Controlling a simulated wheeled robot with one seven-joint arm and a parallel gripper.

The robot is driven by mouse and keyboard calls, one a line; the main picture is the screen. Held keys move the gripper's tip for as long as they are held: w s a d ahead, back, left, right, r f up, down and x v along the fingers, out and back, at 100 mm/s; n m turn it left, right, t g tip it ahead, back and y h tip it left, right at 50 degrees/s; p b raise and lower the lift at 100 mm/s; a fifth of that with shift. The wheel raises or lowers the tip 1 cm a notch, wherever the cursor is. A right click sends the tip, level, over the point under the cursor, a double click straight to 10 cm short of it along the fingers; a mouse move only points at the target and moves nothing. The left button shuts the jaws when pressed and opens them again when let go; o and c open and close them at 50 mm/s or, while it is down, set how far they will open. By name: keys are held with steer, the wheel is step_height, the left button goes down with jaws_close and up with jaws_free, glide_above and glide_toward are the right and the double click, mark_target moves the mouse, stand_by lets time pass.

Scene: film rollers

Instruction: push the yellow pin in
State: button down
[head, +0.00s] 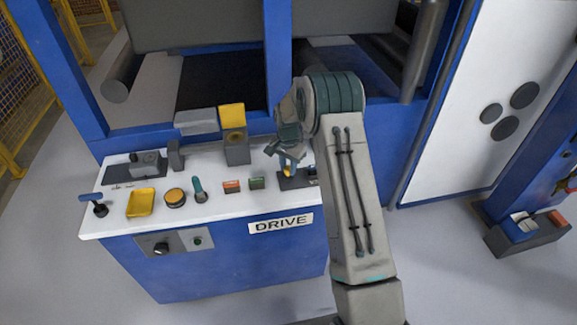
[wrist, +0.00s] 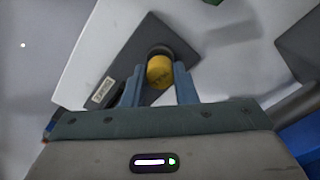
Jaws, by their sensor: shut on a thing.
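The yellow pin (wrist: 159,72) sits at a dark round collar on a dark grey block (wrist: 130,58) with a small label, in the wrist view. My gripper (wrist: 158,80) has one finger on each side of the pin's yellow head and is shut on it. In the head view my gripper (head: 289,161) reaches down to the right part of the white worktop, and a bit of the yellow pin (head: 288,171) shows below it. The pin's shaft is hidden, so how deep it sits cannot be told.
A post with a yellow plate (head: 231,116) stands behind. A blue frame upright (head: 278,55) rises behind my gripper.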

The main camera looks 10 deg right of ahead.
mark_target(288, 167)
steer(key=shift+f+b, duration=0.7)
steer(key=shift+f, duration=0.1)
steer(key=c, duration=1.1)
jaws_free()
steer(key=shift+r, duration=0.1)
steer(key=shift+c, duration=0.2)
steer(key=shift+r, duration=0.1)
step_height(288, 167, up, 14)
steer(key=b, duration=0.1)
steer(key=shift+f+b, duration=0.2)
steer(key=shift+b, duration=0.15)
